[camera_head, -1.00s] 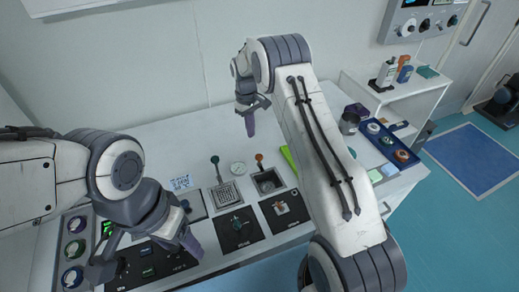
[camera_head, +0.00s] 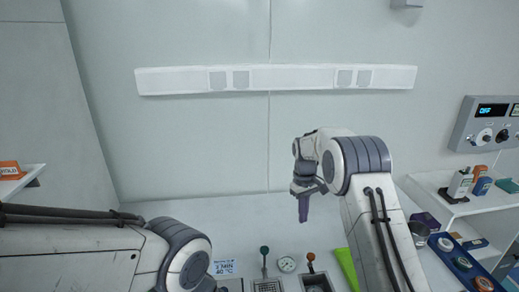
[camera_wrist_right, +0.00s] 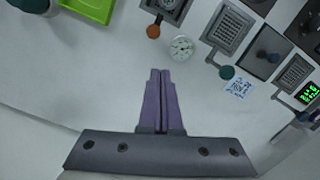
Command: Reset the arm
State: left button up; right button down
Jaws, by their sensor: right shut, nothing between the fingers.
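My right arm reaches up from the lower right of the head view and bends over at its top. Its gripper (camera_head: 303,207) hangs above the back of the white table, pointing down. In the right wrist view the right gripper (camera_wrist_right: 160,72) shows its purple fingers pressed together, with nothing between them. The fingertips point toward a round dial gauge (camera_wrist_right: 181,47). My left arm lies across the lower left of the head view. Its gripper is below the picture edge and hidden.
The white table (camera_head: 200,209) carries a green-knobbed lever (camera_head: 264,251), an orange-knobbed lever (camera_head: 311,257), a label card (camera_head: 223,267) and a green tray (camera_head: 346,268). A blue tray (camera_head: 489,280) is at right. The table's back strip is clear. A wall control box (camera_head: 487,123) hangs right.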

jog(key=s+a+r+n, duration=0.1)
jog(key=s+a+r, duration=0.4)
jog(key=s+a, duration=0.35)
jog(key=s+a+r+n, duration=0.1)
jog(key=s+a+r, duration=0.5)
jog(key=s, duration=0.4)
jog(key=s+f+t+y+b, duration=0.1)
jog(key=s+f, duration=0.2)
jog(key=s, duration=1.7)
jog(key=shift+s+a+n, duration=0.2)
jog(key=shift+s+n, duration=0.1)
